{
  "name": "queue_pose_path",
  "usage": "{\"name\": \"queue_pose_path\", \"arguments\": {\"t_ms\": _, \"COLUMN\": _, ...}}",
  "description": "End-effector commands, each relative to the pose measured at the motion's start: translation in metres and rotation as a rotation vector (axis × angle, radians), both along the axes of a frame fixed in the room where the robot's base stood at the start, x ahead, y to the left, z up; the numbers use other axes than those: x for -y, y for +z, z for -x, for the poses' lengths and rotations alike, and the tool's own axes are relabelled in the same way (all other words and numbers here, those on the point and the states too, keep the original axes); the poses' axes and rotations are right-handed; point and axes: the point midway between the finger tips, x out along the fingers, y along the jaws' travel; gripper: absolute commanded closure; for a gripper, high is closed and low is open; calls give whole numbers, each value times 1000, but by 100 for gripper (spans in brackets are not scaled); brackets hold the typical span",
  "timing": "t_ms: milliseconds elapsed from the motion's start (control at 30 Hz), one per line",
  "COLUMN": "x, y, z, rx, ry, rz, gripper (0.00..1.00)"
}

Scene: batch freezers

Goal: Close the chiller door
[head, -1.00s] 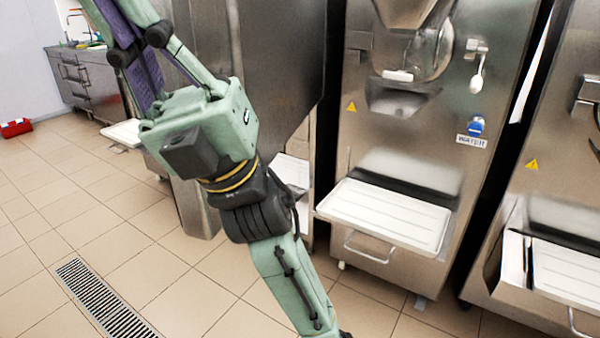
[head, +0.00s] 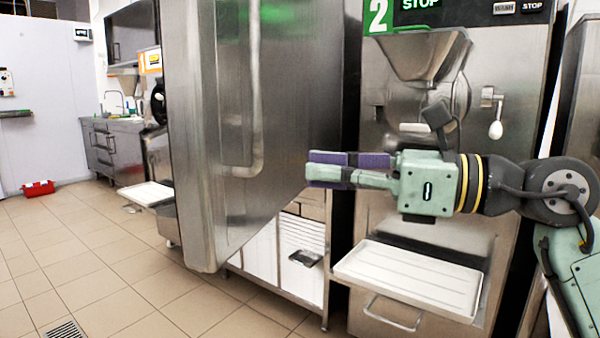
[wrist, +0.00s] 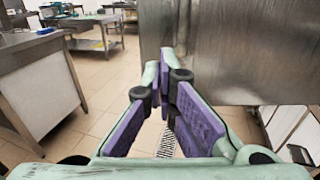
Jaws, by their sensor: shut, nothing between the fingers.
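The chiller door (head: 290,130) is a tall stainless steel panel with a long vertical bar handle (head: 256,90). It stands open, swung out in front of the machines. My gripper (head: 312,170) is shut and empty, with purple finger pads, and points left across the door's right part in the head view. In the wrist view, the fingertips (wrist: 170,70) overlap the lower left corner of the steel panel (wrist: 230,50). I cannot tell whether they touch it. The handle is left of and above my fingertips in the head view.
Below the door, a low cabinet holds white slatted trays (head: 302,240). A batch freezer marked 2 has a white tray (head: 410,280) jutting out below my arm. The tiled floor (head: 110,285) at left is open, with a drain grate (head: 66,331). A red box (head: 38,188) lies far left.

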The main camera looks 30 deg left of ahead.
Motion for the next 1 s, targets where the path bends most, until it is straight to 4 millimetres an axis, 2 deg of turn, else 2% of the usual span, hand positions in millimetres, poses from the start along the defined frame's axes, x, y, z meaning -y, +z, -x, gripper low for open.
{"name": "queue_pose_path", "arguments": {"t_ms": 300, "x": -67, "y": 1, "z": 16, "rx": 0, "ry": 7, "rz": 0, "gripper": 100}}
{"name": "queue_pose_path", "arguments": {"t_ms": 500, "x": -101, "y": 1, "z": 24, "rx": 0, "ry": 6, "rz": -1, "gripper": 100}}
{"name": "queue_pose_path", "arguments": {"t_ms": 700, "x": -117, "y": 1, "z": 27, "rx": -3, "ry": 4, "rz": -3, "gripper": 100}}
{"name": "queue_pose_path", "arguments": {"t_ms": 1000, "x": -120, "y": 0, "z": 27, "rx": -3, "ry": 3, "rz": -3, "gripper": 100}}
